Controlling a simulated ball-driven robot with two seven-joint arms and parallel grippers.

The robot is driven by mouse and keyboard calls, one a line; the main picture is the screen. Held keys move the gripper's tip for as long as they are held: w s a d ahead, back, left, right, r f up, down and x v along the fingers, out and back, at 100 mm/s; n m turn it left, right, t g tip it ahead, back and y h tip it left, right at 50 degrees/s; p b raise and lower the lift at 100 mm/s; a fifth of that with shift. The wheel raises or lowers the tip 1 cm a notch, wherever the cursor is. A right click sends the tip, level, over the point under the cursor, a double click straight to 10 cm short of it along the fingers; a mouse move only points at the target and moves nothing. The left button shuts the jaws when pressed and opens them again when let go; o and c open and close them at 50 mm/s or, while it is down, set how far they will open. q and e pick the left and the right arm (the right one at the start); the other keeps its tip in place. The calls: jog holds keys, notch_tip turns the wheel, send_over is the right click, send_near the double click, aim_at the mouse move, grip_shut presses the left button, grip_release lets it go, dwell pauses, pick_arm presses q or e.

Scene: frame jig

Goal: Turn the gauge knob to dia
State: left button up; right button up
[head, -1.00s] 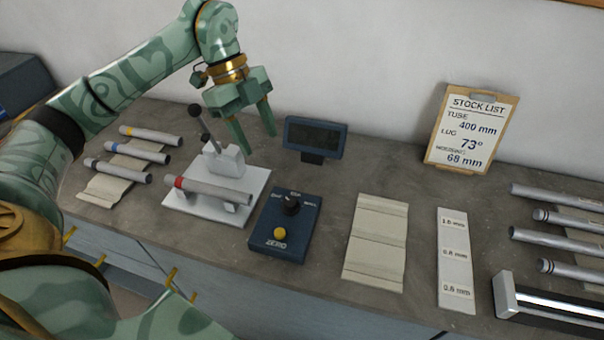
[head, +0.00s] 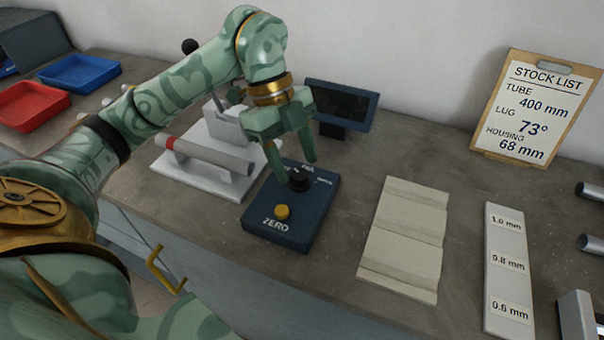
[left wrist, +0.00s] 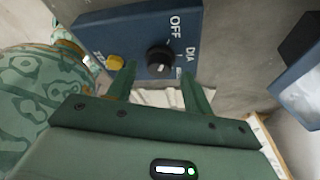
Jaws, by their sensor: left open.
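The dark blue gauge box (head: 262,222) lies on the bench with a black knob (head: 300,180) and a yellow ZERO button (head: 282,212). In the left wrist view, the knob (left wrist: 160,58) has OFF and DIA printed beside it, and a third label is partly hidden by a finger. I cannot tell clearly which label the knob points to. My left gripper (head: 296,170) is open over the box, pointing down at the knob. In the left wrist view its fingers (left wrist: 158,72) stand apart on either side of the knob, with no clear contact. My right gripper is out of view.
A dark display (head: 342,104) stands behind the box. A white fixture (head: 185,179) holding a red-banded tube (head: 215,158) is close on the left. A beige mat (head: 405,235), a thickness strip (head: 508,275) and a stock list board (head: 535,108) are to the right. Red and blue trays are far left.

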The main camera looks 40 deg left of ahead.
pick_arm(q)
jog(key=shift+s+d+f, duration=0.1)
jog(key=shift+d+f, duration=0.15)
jog(key=shift+f, duration=0.4)
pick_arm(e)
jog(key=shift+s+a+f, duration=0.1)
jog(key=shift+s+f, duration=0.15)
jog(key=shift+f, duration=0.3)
